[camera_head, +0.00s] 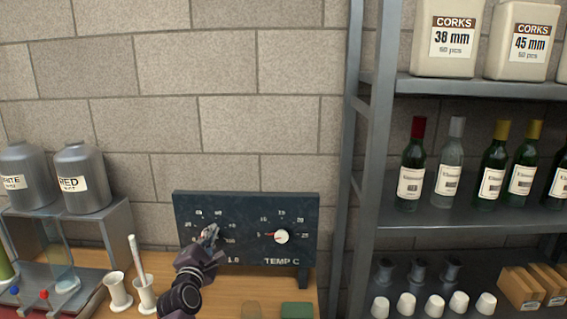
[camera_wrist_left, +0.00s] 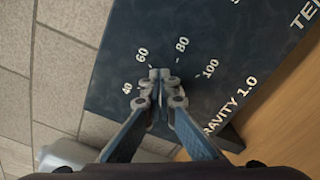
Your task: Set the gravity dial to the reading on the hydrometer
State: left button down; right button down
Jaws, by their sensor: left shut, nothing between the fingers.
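A dark panel (camera_head: 247,205) stands on the wooden bench against the wall. Its left dial scale has marks 40, 60, 80 and 100 and the label GRAVITY 1.0 (camera_wrist_left: 230,106) in the left wrist view. My left gripper (camera_head: 210,234) is shut at the middle of this scale; in the left wrist view its fingertips (camera_wrist_left: 160,76) hide the knob and pointer. I cannot tell whether they touch it. My right gripper is not in view.
A TEMP C dial (camera_head: 282,237) with a white knob and red pointer is on the panel's right half. A green block (camera_head: 297,310) lies in front. A metal rack (camera_head: 377,140) with bottles stands right.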

pick_arm(q)
jog(key=shift+a+f, duration=0.1)
jog(key=shift+f, duration=0.1)
jog(key=shift+d+f, duration=0.2)
jog(key=shift+f, duration=0.05)
jog(key=shift+s+d+f, duration=0.1)
jog(key=shift+d+f, duration=0.15)
jog(key=shift+f, duration=0.2)
jog(key=shift+r, duration=0.1)
jog(key=shift+d+r+p, duration=0.1)
jog(key=shift+d+p, duration=0.2)
jog(key=shift+p, duration=0.2)
jog(key=s+p, duration=0.3)
jog(key=s, duration=0.3)
jog(key=shift+d, duration=0.2)
